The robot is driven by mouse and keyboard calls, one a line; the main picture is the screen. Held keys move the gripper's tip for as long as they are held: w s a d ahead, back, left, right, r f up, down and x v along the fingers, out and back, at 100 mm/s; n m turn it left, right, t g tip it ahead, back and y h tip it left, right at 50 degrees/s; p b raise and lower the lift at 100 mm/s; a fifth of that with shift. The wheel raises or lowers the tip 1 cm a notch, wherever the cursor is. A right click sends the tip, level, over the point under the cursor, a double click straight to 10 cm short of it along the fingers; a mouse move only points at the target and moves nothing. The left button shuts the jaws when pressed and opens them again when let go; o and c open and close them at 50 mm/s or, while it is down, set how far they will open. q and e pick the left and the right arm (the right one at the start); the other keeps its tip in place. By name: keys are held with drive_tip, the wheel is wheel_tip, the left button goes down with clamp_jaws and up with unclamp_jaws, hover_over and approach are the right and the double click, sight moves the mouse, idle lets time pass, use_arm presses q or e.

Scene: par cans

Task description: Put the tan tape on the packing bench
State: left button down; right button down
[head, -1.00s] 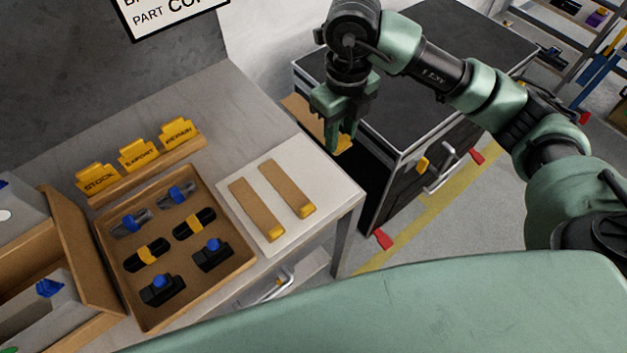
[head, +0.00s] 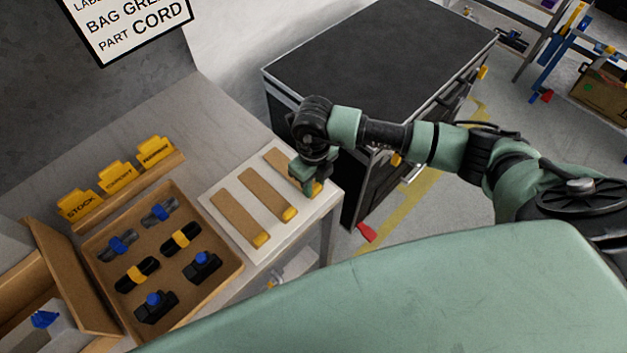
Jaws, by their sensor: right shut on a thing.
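My right gripper (head: 309,187) is shut on a tan strip with a yellow end (head: 277,160), taken to be the tan tape. The gripper hides part of this strip. The strip is at the right part of a white board (head: 300,217) on the grey packing bench (head: 160,115), level with or very close to the board; contact is hard to tell. Two similar tan strips with yellow ends, a left one (head: 236,214) and a middle one (head: 265,191), lie beside it on the board, roughly parallel. My left gripper is not in view.
A brown tray (head: 235,275) with several black, blue and yellow items stands left of the board. Yellow label cards (head: 118,177) stand behind it. A black cabinet (head: 375,55) stands right of the bench, across a narrow gap. An open box (head: 75,280) is at far left.

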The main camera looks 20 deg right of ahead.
drive_tip(key=shift+f, duration=0.1)
drive_tip(key=shift+f, duration=0.15)
drive_tip(key=c, duration=1.1)
unclamp_jaws()
drive_tip(key=shift+r, duration=0.2)
drive_tip(key=shift+r, duration=0.6)
drive_tip(key=shift+r+b, duration=1.5)
drive_tip(key=shift+r, duration=4)
